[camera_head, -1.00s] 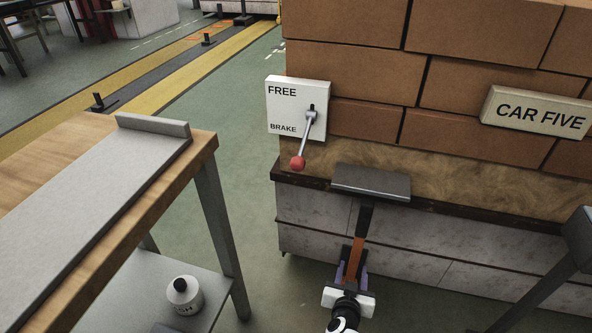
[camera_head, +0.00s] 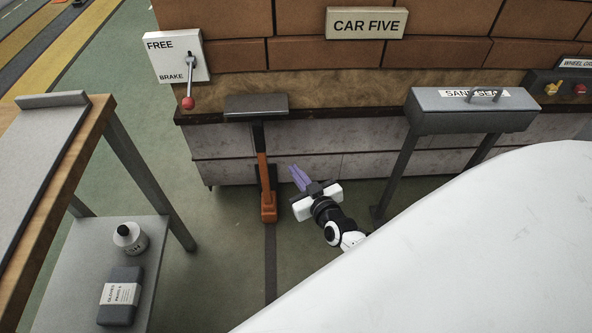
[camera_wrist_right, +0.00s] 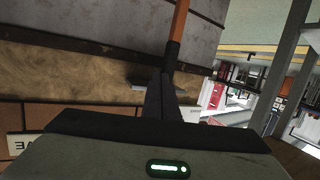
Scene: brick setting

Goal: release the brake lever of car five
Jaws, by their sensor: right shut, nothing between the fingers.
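The brake lever (camera_head: 190,82) is a thin metal handle with a red knob on a white panel (camera_head: 163,48) marked FREE above and BRAKE below. It points down, its knob just below the BRAKE label. The panel is on the left end of the brick-loaded car, left of the CAR FIVE sign (camera_head: 366,24). My right gripper (camera_head: 299,178) is shut and empty, low in front of the car, well right of and below the lever. Its dark fingers also show in the right wrist view (camera_wrist_right: 160,97); the lever is not visible there. My left gripper is out of view.
A grey SAND SEAL box (camera_head: 463,118) stands on legs to the right. A wooden-topped table (camera_head: 88,125) is at left. Green floor is open between table and car.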

